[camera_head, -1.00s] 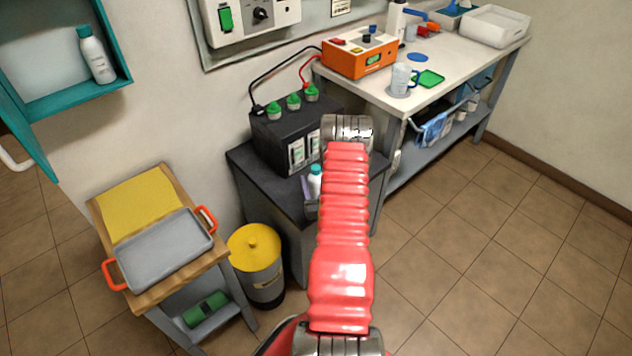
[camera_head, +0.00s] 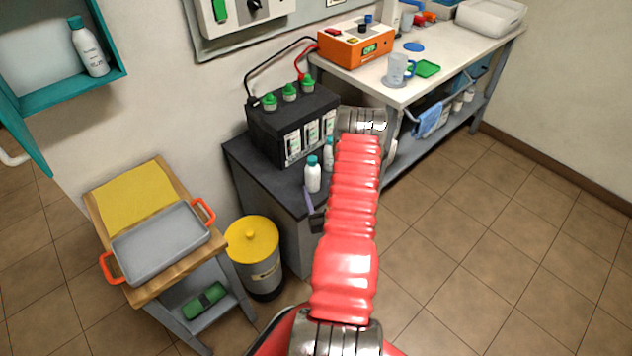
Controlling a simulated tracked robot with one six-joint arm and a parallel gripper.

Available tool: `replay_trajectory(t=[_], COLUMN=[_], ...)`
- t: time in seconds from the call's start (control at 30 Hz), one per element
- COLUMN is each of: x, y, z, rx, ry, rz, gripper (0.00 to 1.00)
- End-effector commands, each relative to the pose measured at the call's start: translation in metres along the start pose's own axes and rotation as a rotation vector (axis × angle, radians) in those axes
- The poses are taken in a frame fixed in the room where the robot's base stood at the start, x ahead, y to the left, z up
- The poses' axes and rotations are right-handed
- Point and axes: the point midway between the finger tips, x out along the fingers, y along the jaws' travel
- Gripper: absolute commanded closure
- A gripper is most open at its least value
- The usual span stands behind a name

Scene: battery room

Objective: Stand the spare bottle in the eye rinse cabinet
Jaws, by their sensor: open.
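The eye rinse cabinet (camera_head: 122,50) is the open teal wall box at the upper left. A white bottle with a teal cap (camera_head: 90,48) stands inside it. Two similar bottles are on the dark bench: a near bottle (camera_head: 312,177) in plain view, upright, and a second bottle (camera_head: 329,155) behind it, partly covered by my red arm. I cannot tell which one is the spare. My gripper (camera_head: 313,207) shows only as a small dark and purple-grey part at the arm's left edge, just below the near bottle. The rest is hidden behind the arm. It is open, with no bottle seen in it.
A black battery (camera_head: 262,130) with green caps and cables stands behind the bottles. A wooden-topped stand (camera_head: 165,285) with a grey tray (camera_head: 160,245) and a yellow-lidded bin (camera_head: 252,242) are at the lower left. The white workbench (camera_head: 440,85) is at the right. Floor at the right is clear.

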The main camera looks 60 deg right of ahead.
Motion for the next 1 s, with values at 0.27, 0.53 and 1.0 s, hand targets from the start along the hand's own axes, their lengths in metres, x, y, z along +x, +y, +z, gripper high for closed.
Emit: replay_trajectory(t=[0.27,0.53,1.0], x=[-0.027,-0.028,-0.042], y=[0.0,0.0,0.003], z=[0.0,0.0,0.011], rx=[0.001,0.0,0.0], ry=[0.0,0.001,-0.003], rz=[0.0,-0.001,0.001], gripper=[0.4,0.4,0.37])
